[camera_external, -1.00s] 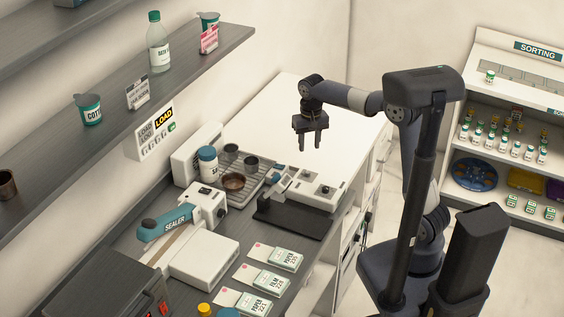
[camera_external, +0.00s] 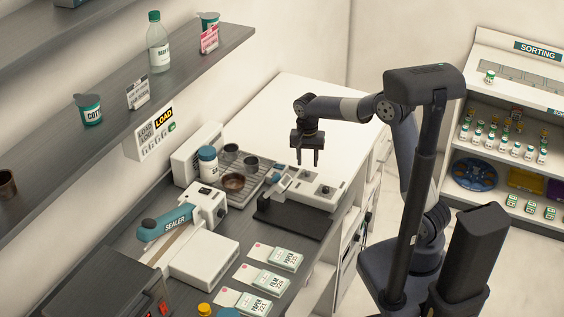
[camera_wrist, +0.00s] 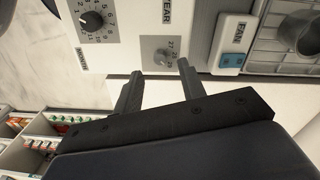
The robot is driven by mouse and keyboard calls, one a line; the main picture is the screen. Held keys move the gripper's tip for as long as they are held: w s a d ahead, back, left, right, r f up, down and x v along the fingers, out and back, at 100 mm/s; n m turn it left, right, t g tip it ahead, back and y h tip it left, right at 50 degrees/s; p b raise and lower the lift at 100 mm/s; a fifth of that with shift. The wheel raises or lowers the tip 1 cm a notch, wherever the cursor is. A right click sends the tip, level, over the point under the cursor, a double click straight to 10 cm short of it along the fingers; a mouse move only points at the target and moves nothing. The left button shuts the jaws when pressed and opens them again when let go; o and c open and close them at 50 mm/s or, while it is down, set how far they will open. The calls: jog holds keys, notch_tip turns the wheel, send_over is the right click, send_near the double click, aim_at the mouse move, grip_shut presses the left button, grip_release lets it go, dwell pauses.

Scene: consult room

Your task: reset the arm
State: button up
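My gripper (camera_external: 307,157) hangs fingers-down in the external view, above the counter near the white dial device (camera_external: 318,190). In the wrist view my gripper (camera_wrist: 158,80) has its two fingers spread apart with nothing between them.
A rack (camera_external: 262,170) with a jar and dark cups stands left of my gripper. The sealer (camera_external: 170,224) and several labelled packets (camera_external: 272,282) lie nearer. The white counter top (camera_external: 290,100) behind is clear. A sorting shelf (camera_external: 510,90) with small bottles stands at right.

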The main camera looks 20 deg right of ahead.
aim_at(308, 172)
notch_tip(308, 172, down, 4)
jog(key=shift+f, duration=0.2)
jog(key=shift+r+m, duration=0.1)
jog(key=shift+m, duration=0.3)
jog(key=o, duration=0.4)
jog(key=shift+o, duration=1)
jog(key=shift+r, duration=0.15)
jog(key=o, duration=0.7)
jog(key=s+r+n+p, duration=0.1)
jog(key=r+n+p, duration=0.1)
jog(key=r, duration=0.1)
jog(key=s+r+n+p, duration=0.1)
jog(key=r+n+p, duration=0.1)
jog(key=r, duration=0.1)
jog(key=s+d+r+n+p, duration=0.1)
jog(key=s+r+n, duration=0.1)
jog(key=r, duration=0.1)
jog(key=shift+s+d+r+n+p, duration=0.1)
jog(key=shift+r+n+p, duration=0.3)
jog(key=shift+o, duration=0.2)
jog(key=s+d+r+n+p, duration=0.2)
jog(key=s+r+n+p, duration=0.3)
jog(key=r+n, duration=0.35)
notch_tip(308, 172, down, 10)
jog(key=b, duration=0.8)
jog(key=shift+s, duration=0.15)
